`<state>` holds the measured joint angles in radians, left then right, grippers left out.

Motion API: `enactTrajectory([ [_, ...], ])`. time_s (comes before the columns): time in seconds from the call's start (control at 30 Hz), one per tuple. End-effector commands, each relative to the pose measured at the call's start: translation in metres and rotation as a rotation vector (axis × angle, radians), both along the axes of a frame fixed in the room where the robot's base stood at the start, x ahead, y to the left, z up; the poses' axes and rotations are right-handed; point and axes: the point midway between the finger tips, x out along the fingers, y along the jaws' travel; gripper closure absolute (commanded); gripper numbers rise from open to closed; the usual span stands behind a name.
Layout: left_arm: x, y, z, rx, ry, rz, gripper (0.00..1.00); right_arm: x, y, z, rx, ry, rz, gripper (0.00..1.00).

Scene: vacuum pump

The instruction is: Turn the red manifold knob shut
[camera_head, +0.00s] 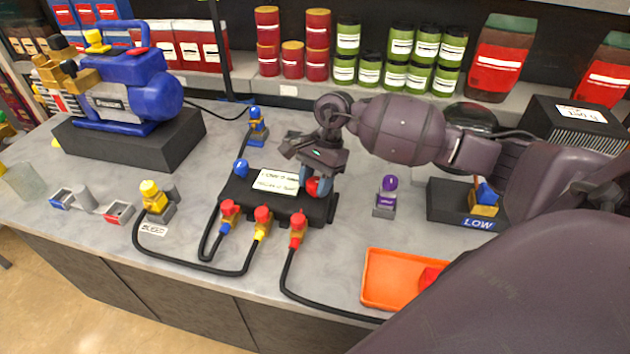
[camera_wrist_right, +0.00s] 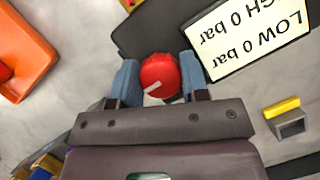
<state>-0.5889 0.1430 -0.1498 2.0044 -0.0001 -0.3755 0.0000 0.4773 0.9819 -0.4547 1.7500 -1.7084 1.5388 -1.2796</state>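The red manifold knob (camera_head: 314,186) sits at the right end of the black manifold block (camera_head: 255,203). In the right wrist view the round red knob (camera_wrist_right: 160,72) carries a short white pointer mark, slanted toward the lower left. My right gripper (camera_head: 316,182) reaches down over it from behind. Its two blue-grey fingers (camera_wrist_right: 160,78) stand on either side of the knob and appear to touch both its sides. A blue knob (camera_head: 240,168) is at the block's left end. A white label (camera_head: 276,182) lies on top of the block, reading LOW 0 bar and HIGH 0 bar. My left gripper is not in view.
Yellow, blue and red hose fittings (camera_head: 262,216) line the block's front, with black hoses running off. A purple-topped part (camera_head: 387,193) stands close on the right. An orange tray (camera_head: 388,280) is at the front right. A blue pump (camera_head: 140,88) stands at the back left.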

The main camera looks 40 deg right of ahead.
Motion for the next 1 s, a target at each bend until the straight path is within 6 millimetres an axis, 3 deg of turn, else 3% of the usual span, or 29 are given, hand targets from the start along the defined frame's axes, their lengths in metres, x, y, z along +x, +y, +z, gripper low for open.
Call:
enactTrajectory([
  [0.03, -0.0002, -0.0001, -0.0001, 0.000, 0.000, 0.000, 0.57, -0.0001, -0.0002, 0.0001, 0.000, 0.000, 0.000, 0.73],
  [0.1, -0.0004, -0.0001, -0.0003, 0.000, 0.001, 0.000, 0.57, -0.0001, -0.0002, 0.0001, 0.000, 0.000, 0.000, 0.82],
  [0.47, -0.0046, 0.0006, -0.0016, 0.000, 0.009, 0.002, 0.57, -0.0003, -0.0006, 0.0001, -0.001, 0.001, -0.063, 0.82],
  [1.0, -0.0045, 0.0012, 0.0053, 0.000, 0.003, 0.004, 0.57, 0.0001, -0.0005, 0.0018, -0.001, -0.001, -0.507, 0.82],
])
